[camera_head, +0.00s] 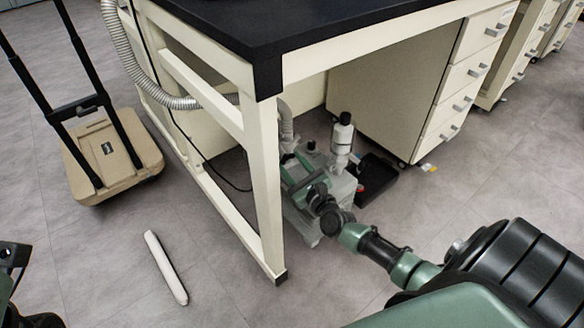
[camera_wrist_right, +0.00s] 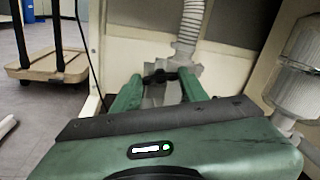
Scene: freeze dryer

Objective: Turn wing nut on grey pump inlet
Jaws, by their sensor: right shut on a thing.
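The grey pump (camera_head: 343,190) sits on the floor under the bench, partly hidden by my right arm and the bench leg. A grey corrugated hose (camera_wrist_right: 190,25) comes down to its inlet. The dark wing nut (camera_wrist_right: 160,77) is at the inlet joint, between the green fingers of my right gripper (camera_wrist_right: 158,82). The fingers are shut on it, one on each side. In the head view my right gripper (camera_head: 291,166) reaches in under the bench, and the nut is too small to make out. Part of my left arm shows at the left edge; its gripper's jaws cannot be made out.
The bench (camera_head: 262,130) has a front leg close left of my right gripper. A white filter cylinder (camera_head: 342,140) stands on the pump's right. A drawer cabinet (camera_head: 400,90) is behind right. A beige cart (camera_head: 110,160) and a white rod (camera_head: 165,266) are on the left floor.

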